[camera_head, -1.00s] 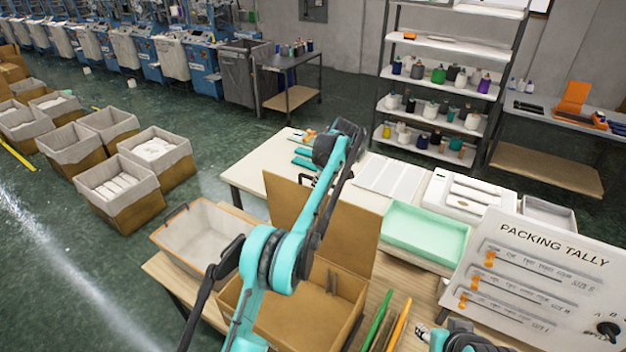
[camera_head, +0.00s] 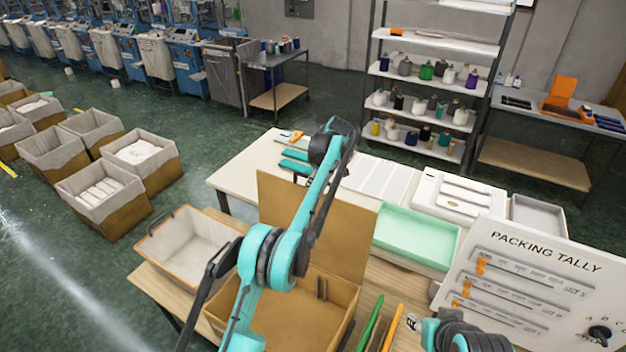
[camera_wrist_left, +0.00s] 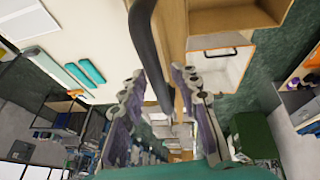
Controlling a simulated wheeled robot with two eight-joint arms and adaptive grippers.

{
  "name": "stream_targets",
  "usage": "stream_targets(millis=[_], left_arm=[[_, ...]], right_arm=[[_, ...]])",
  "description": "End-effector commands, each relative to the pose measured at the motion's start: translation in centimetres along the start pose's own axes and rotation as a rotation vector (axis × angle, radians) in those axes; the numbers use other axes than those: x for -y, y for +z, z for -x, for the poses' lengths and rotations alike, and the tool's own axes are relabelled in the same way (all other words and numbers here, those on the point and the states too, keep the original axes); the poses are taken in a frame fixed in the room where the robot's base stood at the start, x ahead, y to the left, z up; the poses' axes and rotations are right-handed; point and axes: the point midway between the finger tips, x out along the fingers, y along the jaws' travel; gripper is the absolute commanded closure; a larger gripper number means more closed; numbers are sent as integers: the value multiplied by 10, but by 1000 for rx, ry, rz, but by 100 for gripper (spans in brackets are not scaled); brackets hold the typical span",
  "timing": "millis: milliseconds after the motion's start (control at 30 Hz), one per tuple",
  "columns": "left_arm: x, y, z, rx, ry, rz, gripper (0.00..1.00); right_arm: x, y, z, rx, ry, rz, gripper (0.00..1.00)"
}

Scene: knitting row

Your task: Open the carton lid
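The brown cardboard carton (camera_head: 292,322) sits on the wooden bench in the head view. Its lid (camera_head: 352,243) stands up at the carton's far side, so the carton's inside shows, with small dark upright pieces in it. My left arm crosses in front of the carton and lid and hides part of both.
A grey-lined bin with an orange rim (camera_head: 160,265) stands left of the carton. A mint tray (camera_head: 415,240) and the packing tally board (camera_head: 530,290) are to the right. Green and orange sticks (camera_head: 370,325) lie by the carton. A white table (camera_head: 235,180) stands behind.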

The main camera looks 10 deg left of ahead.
Motion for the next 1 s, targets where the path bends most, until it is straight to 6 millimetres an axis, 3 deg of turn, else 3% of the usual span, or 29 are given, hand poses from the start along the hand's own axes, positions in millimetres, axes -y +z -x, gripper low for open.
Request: stream_targets(millis=[367, 800, 1000], left_arm=[[0, 0, 7, 1, 0, 0, 66], [0, 0, 96, 1, -1, 0, 66], [0, 0, 115, 0, 0, -1, 66]], right_arm=[[0, 0, 0, 0, 0, 0, 60], [0, 0, 0, 0, 0, 0, 60], [0, 0, 0, 0, 0, 0, 60]])
